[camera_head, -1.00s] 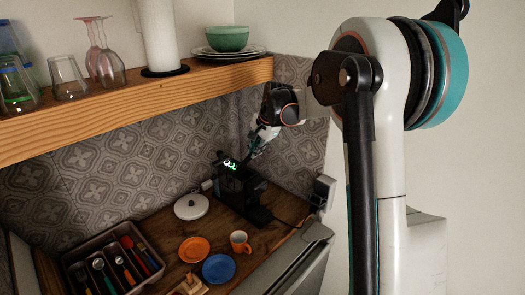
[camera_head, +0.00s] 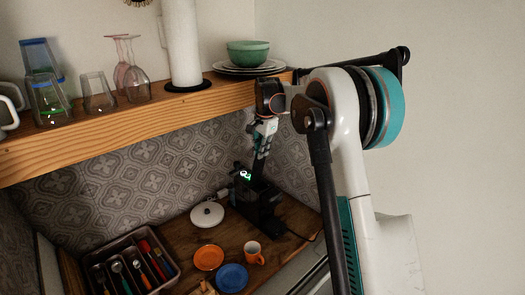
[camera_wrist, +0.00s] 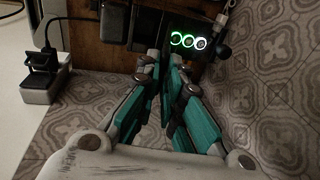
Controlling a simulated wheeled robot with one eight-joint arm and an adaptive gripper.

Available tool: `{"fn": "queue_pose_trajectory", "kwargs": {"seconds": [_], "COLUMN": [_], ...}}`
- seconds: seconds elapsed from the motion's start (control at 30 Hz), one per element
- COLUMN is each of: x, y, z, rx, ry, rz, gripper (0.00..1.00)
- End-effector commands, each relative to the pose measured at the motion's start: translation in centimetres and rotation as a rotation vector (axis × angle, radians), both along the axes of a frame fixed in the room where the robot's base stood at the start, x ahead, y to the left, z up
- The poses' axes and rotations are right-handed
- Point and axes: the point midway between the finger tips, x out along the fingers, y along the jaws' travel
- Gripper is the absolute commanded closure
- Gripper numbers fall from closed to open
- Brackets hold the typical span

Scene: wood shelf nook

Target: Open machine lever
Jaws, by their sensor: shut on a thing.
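The black machine (camera_head: 256,203) with a lit green display stands at the back right of the wooden counter. In the wrist view, the machine (camera_wrist: 142,28) is at the top, with its green rings right of the fingertips. My gripper (camera_head: 257,171) reaches down from above to the machine's top. In the wrist view, the teal and grey fingers of my gripper (camera_wrist: 162,62) are close together at the machine. They are shut on the machine's lever, which is mostly hidden between them.
A wooden shelf (camera_head: 130,120) with glasses and plates runs above the counter. A white lid (camera_head: 207,214), orange plate (camera_head: 208,257), blue plate (camera_head: 232,278), orange mug (camera_head: 253,252) and cutlery tray (camera_head: 112,250) are on the counter. The patterned wall is close behind.

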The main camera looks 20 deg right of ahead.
Motion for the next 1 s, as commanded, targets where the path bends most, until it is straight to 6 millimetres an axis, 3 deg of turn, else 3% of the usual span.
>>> {"fn": "queue_pose_trajectory", "kwargs": {"seconds": [0.23, 0.27, 0.33, 0.73, 1.0], "x": [0.0, 0.0, 0.0, -0.1, -0.9], "y": [0.1, 0.1, 0.1, 0.0, 0.0], "z": [-0.1, -0.1, -0.1, 0.4, 4.8], "rx": [0.000, 0.000, 0.000, 0.001, 0.001], "ry": [0.000, 0.000, 0.000, 0.000, 0.000], "rz": [0.003, 0.003, 0.003, 0.001, 0.001], "gripper": [1.00, 0.86, 0.73, 0.73, 0.73]}}
